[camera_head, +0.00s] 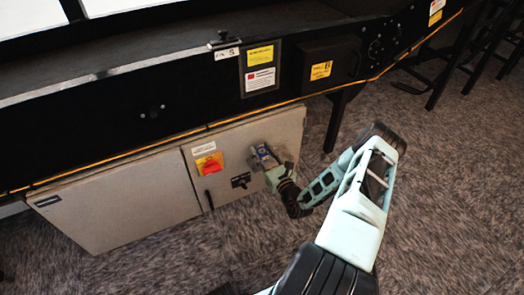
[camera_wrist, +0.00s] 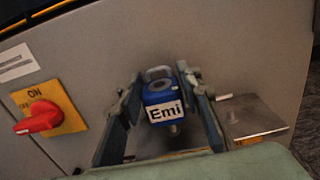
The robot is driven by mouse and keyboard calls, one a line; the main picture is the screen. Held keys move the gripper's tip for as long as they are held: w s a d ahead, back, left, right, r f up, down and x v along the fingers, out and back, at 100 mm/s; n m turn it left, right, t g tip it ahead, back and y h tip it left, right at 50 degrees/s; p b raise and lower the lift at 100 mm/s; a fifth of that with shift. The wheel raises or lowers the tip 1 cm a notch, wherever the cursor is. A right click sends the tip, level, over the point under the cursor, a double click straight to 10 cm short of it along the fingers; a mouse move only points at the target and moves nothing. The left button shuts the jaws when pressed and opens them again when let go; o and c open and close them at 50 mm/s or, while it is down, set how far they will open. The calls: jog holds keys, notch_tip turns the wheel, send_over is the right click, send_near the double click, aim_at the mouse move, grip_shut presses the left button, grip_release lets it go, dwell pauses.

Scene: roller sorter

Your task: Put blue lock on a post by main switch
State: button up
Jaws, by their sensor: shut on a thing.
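The blue lock (camera_wrist: 163,97) has a white label reading "Emi" and a grey shackle at its top. My gripper (camera_wrist: 162,84) is shut on the lock, one finger at each side, in front of the grey cabinet door. In the head view my gripper (camera_head: 264,157) is at the right part of the cabinet front. The main switch is a red knob (camera_wrist: 38,118) on a yellow plate, left of my gripper; it also shows in the head view (camera_head: 210,163). I cannot make out a post, or whether the shackle touches anything.
A metal plate (camera_wrist: 250,117) is right of my gripper in the wrist view. A black fitting (camera_head: 240,181) and a black handle (camera_head: 208,200) are on the cabinet (camera_head: 120,203). The black sorter frame (camera_head: 150,112) runs above.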

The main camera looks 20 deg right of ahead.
jog(key=shift+f, duration=1)
jog(key=shift+f, duration=0.4)
dwell(0.4)
jog(key=o, duration=1.3)
